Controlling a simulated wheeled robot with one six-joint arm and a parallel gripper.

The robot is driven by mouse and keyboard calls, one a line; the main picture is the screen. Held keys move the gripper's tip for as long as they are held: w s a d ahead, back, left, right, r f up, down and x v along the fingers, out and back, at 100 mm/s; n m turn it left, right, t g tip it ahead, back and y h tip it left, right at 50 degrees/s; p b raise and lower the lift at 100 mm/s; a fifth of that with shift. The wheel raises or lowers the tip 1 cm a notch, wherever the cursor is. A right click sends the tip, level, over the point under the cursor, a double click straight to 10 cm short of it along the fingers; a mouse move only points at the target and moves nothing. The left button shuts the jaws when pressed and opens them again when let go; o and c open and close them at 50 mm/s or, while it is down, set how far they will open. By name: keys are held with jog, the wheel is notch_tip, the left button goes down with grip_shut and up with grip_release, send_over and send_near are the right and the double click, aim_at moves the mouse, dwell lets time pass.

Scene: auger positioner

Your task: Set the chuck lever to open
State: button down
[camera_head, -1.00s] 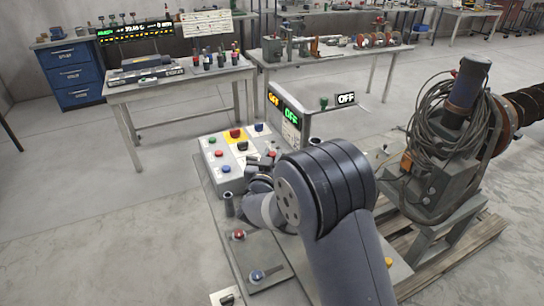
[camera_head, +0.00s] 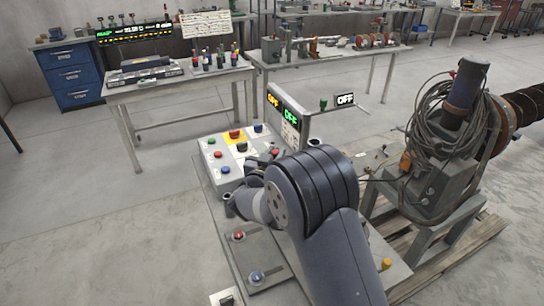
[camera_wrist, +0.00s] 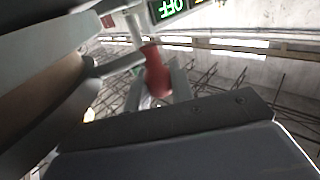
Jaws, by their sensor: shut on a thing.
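A lever with a red handle (camera_wrist: 157,72) shows in the wrist view, in front of a green-lit OFF display. Its label cannot be read, so I cannot tell for certain that it is the chuck lever. My gripper (camera_wrist: 153,78) is closed around this red handle, with a grey finger on either side. In the head view my own arm hides the gripper and most of what it touches. The control console (camera_head: 222,178) beside my arm carries several coloured buttons.
A display panel (camera_head: 287,116) with lit OFF signs stands behind the console. A red knob (camera_head: 238,236) and a blue knob (camera_head: 257,277) sit on the near plate. Cable-wrapped machinery (camera_head: 440,150) with an auger stands at right. The floor at left is clear.

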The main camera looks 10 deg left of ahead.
jog(key=w+d+m+g+h, duration=0.1)
jog(key=h, duration=0.1)
jog(key=w+d+m+g+h, duration=0.1)
jog(key=m+h, duration=0.1)
jog(key=w+d+m+h, duration=0.1)
jog(key=w+m+h, duration=0.1)
jog(key=h, duration=0.1)
jog(key=shift+w+d+g, duration=0.1)
jog(key=shift+d+g, duration=0.05)
jog(key=shift+g, duration=0.25)
jog(key=shift+w+d+m+g+h, duration=0.35)
jog(key=shift+d+m+g+h, duration=0.25)
jog(key=shift+h, duration=0.2)
jog(key=shift+w+d+m+g+h, duration=0.35)
jog(key=shift+d+m+g+h, duration=0.2)
jog(key=shift+h, duration=0.25)
jog(key=c, duration=1.3)
grip_release()
jog(key=shift+c, duration=0.2)
jog(key=shift+o, duration=0.4)
jog(key=shift+s+a, duration=0.1)
jog(key=shift+a, duration=0.05)
jog(key=b+v, duration=0.3)
jog(key=v, duration=0.7)
jog(key=shift+s, duration=0.25)
